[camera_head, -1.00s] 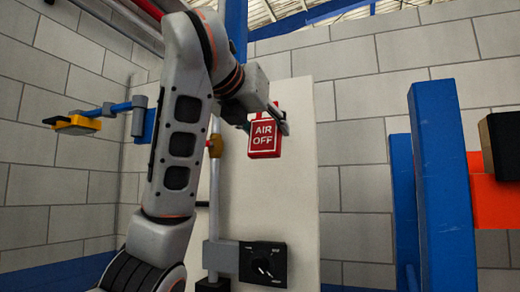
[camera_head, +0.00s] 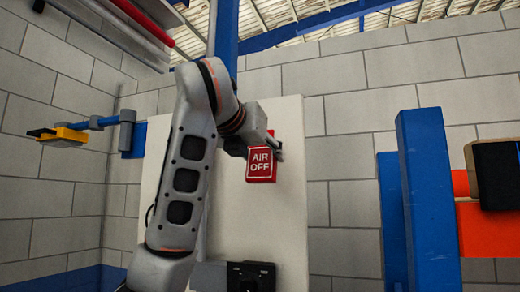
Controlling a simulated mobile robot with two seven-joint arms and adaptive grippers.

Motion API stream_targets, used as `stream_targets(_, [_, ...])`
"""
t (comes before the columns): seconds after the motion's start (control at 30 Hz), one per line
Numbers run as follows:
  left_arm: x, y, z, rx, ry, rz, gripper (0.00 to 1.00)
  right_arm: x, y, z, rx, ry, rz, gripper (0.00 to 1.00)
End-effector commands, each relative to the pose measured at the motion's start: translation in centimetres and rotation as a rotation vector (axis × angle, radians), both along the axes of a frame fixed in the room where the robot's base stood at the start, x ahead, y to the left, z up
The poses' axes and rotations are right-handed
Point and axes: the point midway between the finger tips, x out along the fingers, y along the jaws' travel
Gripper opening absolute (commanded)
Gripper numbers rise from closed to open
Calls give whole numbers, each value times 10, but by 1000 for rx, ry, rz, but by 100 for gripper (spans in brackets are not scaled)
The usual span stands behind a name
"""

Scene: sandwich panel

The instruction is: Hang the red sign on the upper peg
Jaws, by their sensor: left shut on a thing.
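The red sign (camera_head: 261,168) reads "AIR OFF" and hangs upright in front of the white panel (camera_head: 285,225). My left gripper (camera_head: 277,147) is shut on the sign near its top edge. The arm comes in from the lower left and covers the panel's left middle. I cannot make out any peg; the arm and the sign hide part of the panel. I cannot tell whether the sign touches the panel.
A black switch box (camera_head: 246,277) sits low on the panel. Blue posts (camera_head: 428,200) and orange bins (camera_head: 484,230) with a black box (camera_head: 495,174) stand at right. Bare block wall lies between.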

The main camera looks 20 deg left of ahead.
Motion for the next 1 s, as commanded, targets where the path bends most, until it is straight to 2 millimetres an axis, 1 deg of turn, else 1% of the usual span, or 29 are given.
stream_targets(0.07, [5, 0, 0, 0, 2, 0, 23, 0, -2, 2, -4, 3, -3, 40])
stream_targets(0.37, [21, -1, -1, 0, 2, 0, 23, -4, -15, -2, -21, 25, -22, 40])
stream_targets(0.7, [39, -2, -4, -2, 2, -2, 23, -13, -22, -9, -31, 58, -37, 40])
stream_targets(1.0, [48, -3, -11, -1, 1, -2, 23, -12, -23, -10, -28, 58, -45, 40])
